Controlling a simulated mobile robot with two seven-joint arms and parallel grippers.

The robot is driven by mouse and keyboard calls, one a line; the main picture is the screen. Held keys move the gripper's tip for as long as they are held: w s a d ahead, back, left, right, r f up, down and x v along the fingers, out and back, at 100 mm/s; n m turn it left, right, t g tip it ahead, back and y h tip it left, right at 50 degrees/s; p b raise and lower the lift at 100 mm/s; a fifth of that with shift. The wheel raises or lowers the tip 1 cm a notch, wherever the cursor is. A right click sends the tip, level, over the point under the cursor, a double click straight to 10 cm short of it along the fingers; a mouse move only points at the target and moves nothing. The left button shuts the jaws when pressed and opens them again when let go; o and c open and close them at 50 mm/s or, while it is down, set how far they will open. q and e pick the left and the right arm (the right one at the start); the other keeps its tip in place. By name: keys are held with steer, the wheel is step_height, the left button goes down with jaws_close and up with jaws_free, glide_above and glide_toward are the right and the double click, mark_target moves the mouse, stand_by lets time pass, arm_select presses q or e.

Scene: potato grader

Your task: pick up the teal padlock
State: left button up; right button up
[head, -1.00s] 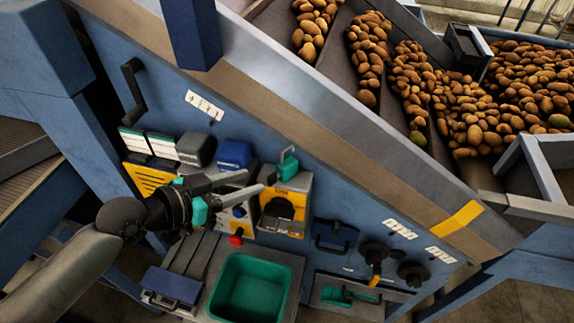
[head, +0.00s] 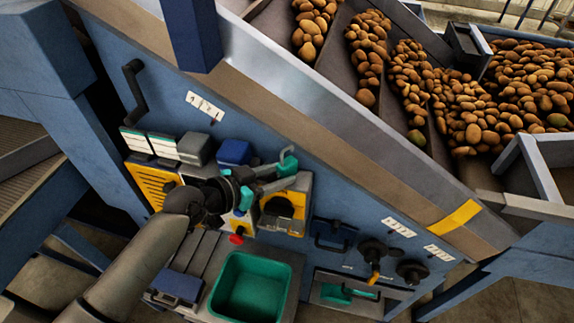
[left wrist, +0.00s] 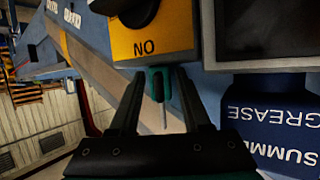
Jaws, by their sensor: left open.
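The teal padlock (head: 288,163) sits at the top edge of the yellow switch box (head: 298,187) on the blue machine panel. My left gripper (head: 284,177) is at the padlock, its fingers reaching to it from the left. In the left wrist view, which is upside down, the padlock (left wrist: 157,84) and its thin metal shackle lie between the two open fingers of my left gripper (left wrist: 159,76). Clear gaps show on both sides of the padlock. The yellow box (left wrist: 155,38) is right beyond the fingertips. My right gripper is not in view.
Below stand an empty green bin (head: 249,287) and a blue box (head: 178,285) on a grey shelf. A red knob (head: 236,239) is near the arm. Another teal object (head: 337,294) lies in a lower tray. Dark handwheels (head: 373,252) stick out at right. Potatoes (head: 470,105) fill the conveyor above.

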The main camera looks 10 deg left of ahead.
arm_select(q)
jaws_close()
stand_by(0.3)
steer(key=shift+r, duration=0.1)
